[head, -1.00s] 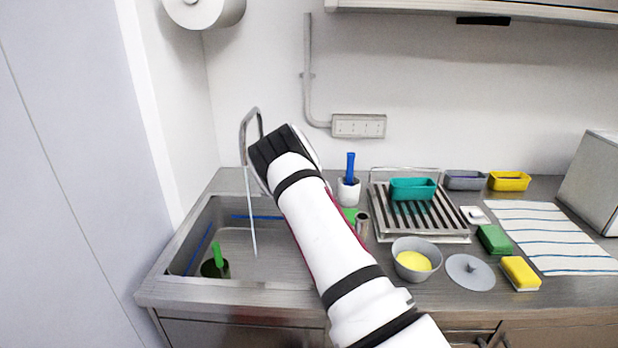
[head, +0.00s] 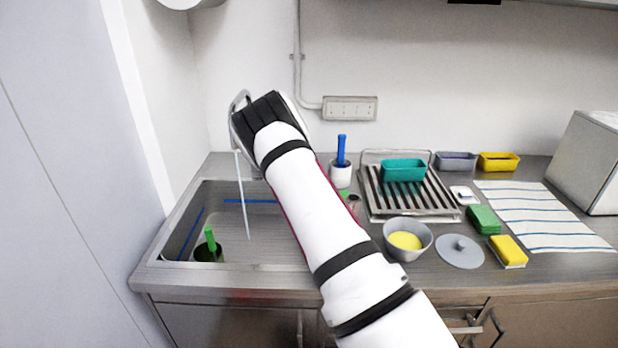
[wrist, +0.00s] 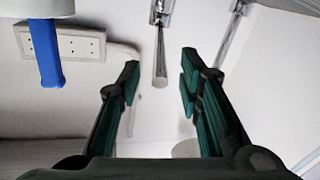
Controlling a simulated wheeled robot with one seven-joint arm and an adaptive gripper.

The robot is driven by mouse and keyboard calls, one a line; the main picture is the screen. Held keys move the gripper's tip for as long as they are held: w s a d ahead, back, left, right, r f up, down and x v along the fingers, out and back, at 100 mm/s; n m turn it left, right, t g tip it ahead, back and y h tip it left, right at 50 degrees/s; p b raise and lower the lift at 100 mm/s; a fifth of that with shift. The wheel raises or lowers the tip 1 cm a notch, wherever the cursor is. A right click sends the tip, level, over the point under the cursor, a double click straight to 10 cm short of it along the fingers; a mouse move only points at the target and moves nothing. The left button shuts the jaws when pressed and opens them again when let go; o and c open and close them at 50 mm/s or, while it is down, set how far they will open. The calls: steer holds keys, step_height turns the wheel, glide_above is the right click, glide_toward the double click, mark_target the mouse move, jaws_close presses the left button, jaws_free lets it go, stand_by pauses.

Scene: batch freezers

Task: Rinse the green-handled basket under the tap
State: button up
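The green-handled basket stands in the left part of the sink (head: 283,262); its green handle (head: 210,240) sticks up from a dark round body (head: 207,254). The tap (head: 234,102) is at the back of the sink, partly hidden by my arm. A thin pale stream of water (head: 244,205) falls from it, to the right of the basket. My gripper (wrist: 160,78) is open in the wrist view. A shiny metal bar (wrist: 160,65) shows between its two fingers, with no visible contact. In the head view my wrist hides the fingers.
Right of the sink are a white pot with a blue-handled tool (head: 341,175), a rack (head: 440,205) carrying a teal basket (head: 403,170), a grey bowl (head: 408,228), a grey lid (head: 460,252), sponges (head: 508,252) and a striped cloth (head: 545,220). A wall stands close on the left.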

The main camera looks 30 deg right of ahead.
steer(key=v, duration=0.6)
stand_by(0.4)
